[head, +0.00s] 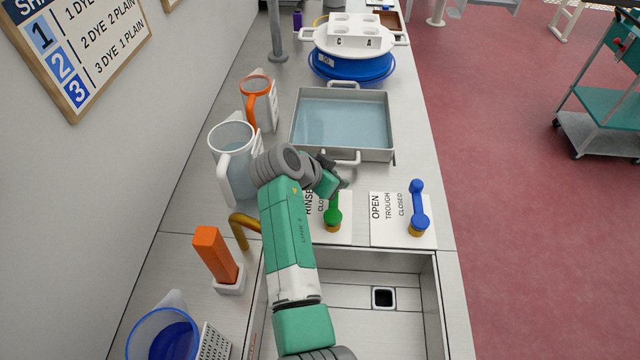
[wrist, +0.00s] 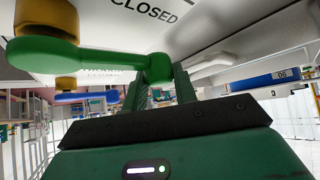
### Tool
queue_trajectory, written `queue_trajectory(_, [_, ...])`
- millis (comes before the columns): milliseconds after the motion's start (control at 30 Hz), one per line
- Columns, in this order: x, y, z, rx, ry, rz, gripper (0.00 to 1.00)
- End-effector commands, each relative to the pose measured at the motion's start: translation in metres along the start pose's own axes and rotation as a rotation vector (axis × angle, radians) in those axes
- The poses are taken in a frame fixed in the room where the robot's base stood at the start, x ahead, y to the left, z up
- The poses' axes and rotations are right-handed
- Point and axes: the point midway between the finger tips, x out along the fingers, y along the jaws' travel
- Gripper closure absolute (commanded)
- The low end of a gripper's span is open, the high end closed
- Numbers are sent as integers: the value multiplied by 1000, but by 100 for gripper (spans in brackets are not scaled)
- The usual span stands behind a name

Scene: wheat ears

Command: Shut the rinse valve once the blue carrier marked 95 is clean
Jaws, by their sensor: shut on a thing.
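The rinse valve has a green lever (head: 333,212) on a brass base, on a white plate lettered RINSE beside the sink. My gripper (head: 334,181) is at the lever's far end, partly hidden by my arm in the head view. In the wrist view the lever (wrist: 75,54) runs from its brass base to a knob between the fingers of my gripper (wrist: 160,80), which is shut on it. The lever points away from the sink. I cannot make out a blue carrier marked 95.
A blue trough lever (head: 418,203) stands close right of the rinse lever. A metal tray of water (head: 343,124) lies beyond. Clear jugs (head: 232,165) and an orange-handled block (head: 215,255) stand left. The sink (head: 345,325) is empty.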

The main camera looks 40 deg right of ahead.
Motion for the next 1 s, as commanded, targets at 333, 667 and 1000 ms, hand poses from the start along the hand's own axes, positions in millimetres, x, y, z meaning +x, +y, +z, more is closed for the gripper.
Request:
queue_trajectory(333, [4,4,-3,20,-2,21,100])
queue_trajectory(667, [4,4,-3,19,-2,20,50])
queue_trajectory(1000, [-6,4,-4,18,0,18,50])
